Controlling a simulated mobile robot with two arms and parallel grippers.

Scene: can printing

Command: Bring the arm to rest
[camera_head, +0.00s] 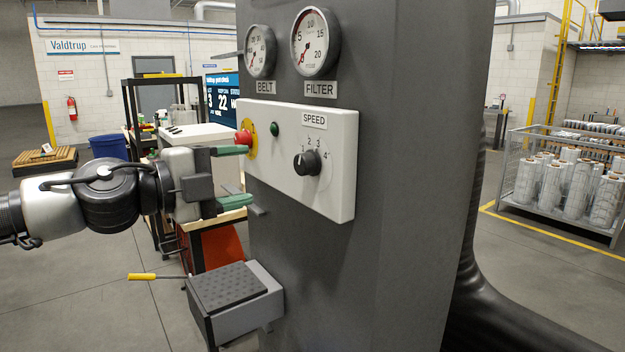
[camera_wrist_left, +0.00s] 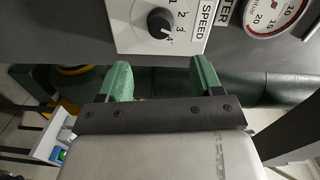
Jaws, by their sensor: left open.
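My left gripper (camera_head: 234,176) comes in from the left in the head view, with its green fingers apart and nothing between them. It is beside the left end of the white control panel (camera_head: 335,185). In the left wrist view the open fingers (camera_wrist_left: 161,80) point toward the panel (camera_wrist_left: 130,28), and the black speed knob (camera_wrist_left: 160,22) lies ahead of them. In the head view the speed knob (camera_head: 306,162) is right of the fingers, clear of them. The upper finger overlaps the area just below the red button (camera_head: 243,138); I cannot tell whether they touch. My right gripper is not in view.
The grey machine column (camera_head: 410,130) carries the belt gauge (camera_head: 260,52) and filter gauge (camera_head: 314,42). A small ledge (camera_head: 225,288) with a yellow-handled tool (camera_head: 142,277) juts out below my gripper. A wire cage (camera_head: 565,180) of rolls stands at the right. Floor at lower left is open.

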